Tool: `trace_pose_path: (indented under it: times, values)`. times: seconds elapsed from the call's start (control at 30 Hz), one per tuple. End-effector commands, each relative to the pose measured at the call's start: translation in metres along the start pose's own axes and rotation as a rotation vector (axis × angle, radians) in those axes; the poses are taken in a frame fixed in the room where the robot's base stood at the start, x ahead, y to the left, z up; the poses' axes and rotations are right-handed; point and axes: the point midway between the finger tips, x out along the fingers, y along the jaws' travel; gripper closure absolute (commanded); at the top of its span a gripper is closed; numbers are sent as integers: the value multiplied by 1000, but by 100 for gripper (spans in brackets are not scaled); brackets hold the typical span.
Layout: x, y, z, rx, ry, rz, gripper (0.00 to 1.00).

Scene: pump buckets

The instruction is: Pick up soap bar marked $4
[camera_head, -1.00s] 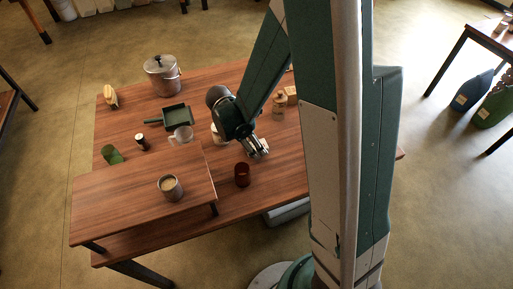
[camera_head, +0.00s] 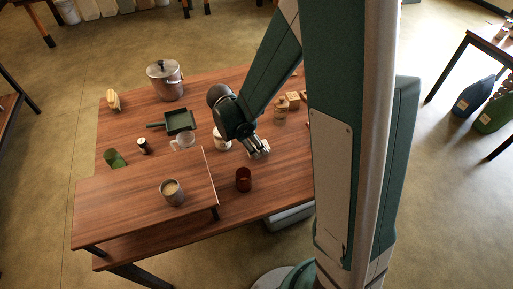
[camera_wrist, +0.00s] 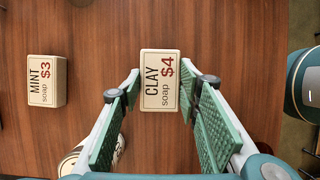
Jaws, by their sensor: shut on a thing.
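The soap bar marked $4 (camera_wrist: 160,80) is a cream block labelled "CLAY soap $4" in the wrist view. It sits between the tips of my gripper (camera_wrist: 160,84), which is shut on it. In the head view my gripper (camera_head: 259,152) is low over the table, behind the red cup, and the soap cannot be made out there. A second cream bar marked "MINT soap $3" (camera_wrist: 47,81) lies to the left in the wrist view, apart from my gripper. I cannot tell whether the $4 bar touches the table.
A dark red cup (camera_head: 243,179) stands in front of my gripper. A white jar (camera_head: 222,139) is close on its left. A raised shelf (camera_head: 110,205) holds a grey mug (camera_head: 172,192). A pot (camera_head: 165,80) and green pan (camera_head: 180,121) stand farther back. A bottle (camera_head: 281,112) is behind right.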

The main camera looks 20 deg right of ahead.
Motion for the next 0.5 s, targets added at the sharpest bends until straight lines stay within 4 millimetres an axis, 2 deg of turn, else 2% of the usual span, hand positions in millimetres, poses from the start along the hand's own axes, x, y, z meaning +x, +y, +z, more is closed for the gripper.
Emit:
trace_pose_path:
  times: [0.3, 0.5]
  values:
    - [-40, 0, 17, 0, 0, 0, 80]
    - [-59, 0, 24, 0, 0, 0, 80]
